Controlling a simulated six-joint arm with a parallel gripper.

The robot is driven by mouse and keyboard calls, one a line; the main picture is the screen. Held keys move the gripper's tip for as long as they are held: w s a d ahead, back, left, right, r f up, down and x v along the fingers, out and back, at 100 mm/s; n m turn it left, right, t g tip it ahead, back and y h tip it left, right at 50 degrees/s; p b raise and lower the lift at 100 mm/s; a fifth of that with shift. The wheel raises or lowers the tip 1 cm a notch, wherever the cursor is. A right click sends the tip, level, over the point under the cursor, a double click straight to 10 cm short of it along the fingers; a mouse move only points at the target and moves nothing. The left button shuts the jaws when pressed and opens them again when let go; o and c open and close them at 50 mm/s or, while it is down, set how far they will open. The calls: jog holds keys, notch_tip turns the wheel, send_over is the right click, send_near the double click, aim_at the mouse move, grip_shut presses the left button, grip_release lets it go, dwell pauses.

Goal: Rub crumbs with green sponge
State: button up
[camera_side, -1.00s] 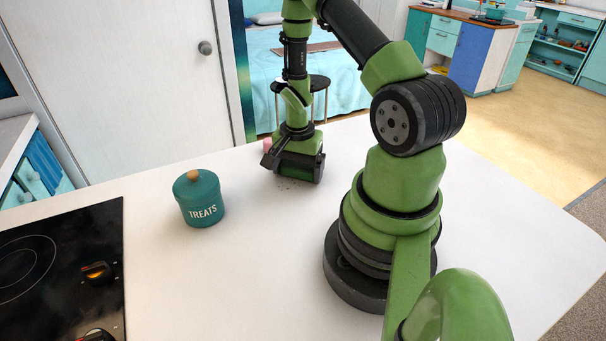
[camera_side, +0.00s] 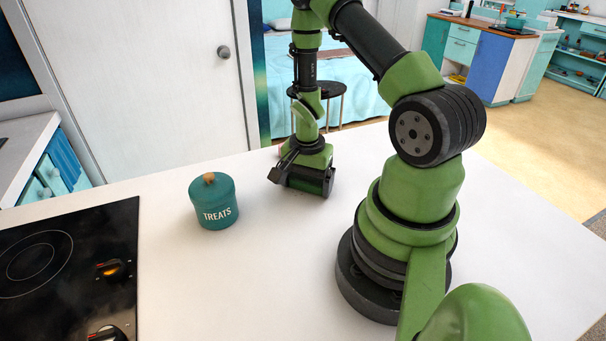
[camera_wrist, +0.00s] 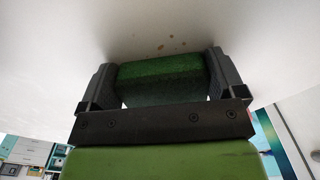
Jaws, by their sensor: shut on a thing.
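The green sponge (camera_wrist: 160,72) is held between the two dark fingers of my gripper (camera_wrist: 160,82) in the wrist view. Its green top and darker front face show. Several small brown crumbs (camera_wrist: 171,45) lie on the white counter just beyond the sponge's far edge, apart from its visible part. In the side view my gripper (camera_side: 302,180) is low at the counter, right of the teal jar. There the sponge is hard to make out between the dark fingers, and I see no crumbs. I cannot tell whether the sponge touches the counter.
A teal lidded jar (camera_side: 213,203) marked TREATS stands on the white counter (camera_side: 255,270). A black cooktop (camera_side: 60,270) with knobs is at the left. The counter between jar and my arm's base is clear. A stool (camera_side: 318,92) stands beyond the counter's far edge.

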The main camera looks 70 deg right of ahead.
aim_at(292, 173)
jog(key=shift+s+a+r, duration=0.1)
jog(key=shift+s+a, duration=1.1)
jog(key=shift+w+a, duration=0.75)
jog(key=shift+w+d+r, duration=0.1)
jog(key=shift+w+d, duration=2.3)
jog(key=shift+d, duration=0.15)
jog(key=shift+w+d+f, duration=0.2)
jog(key=shift+w, duration=0.05)
jog(key=shift+s+r, duration=0.1)
jog(key=shift+r, duration=4.05)
